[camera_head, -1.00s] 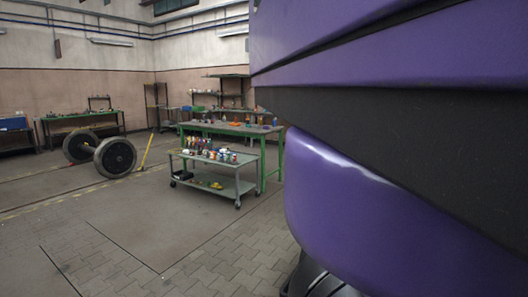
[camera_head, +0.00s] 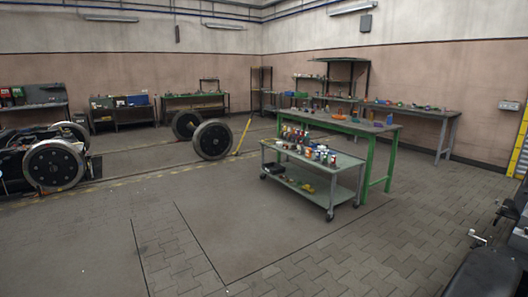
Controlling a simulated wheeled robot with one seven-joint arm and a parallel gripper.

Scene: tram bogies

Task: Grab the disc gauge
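I cannot pick out a disc gauge; the small items in view are too far off to tell apart. A grey two-shelf cart (camera_head: 345,193) with wheels stands right of the middle, with several small bottles and cans on its top and a yellow item (camera_head: 307,187) on its lower shelf. A green-legged workbench (camera_head: 371,170) stands right behind it with several small objects on top. My gripper is not in view.
Wheelsets with large wheels (camera_head: 212,140) stand at the left and middle, beside a yellow bar (camera_head: 243,136). Loaded benches and shelves line the back walls. Dark equipment (camera_head: 486,274) cuts into the lower right corner. The paved floor (camera_head: 110,235) in front is clear.

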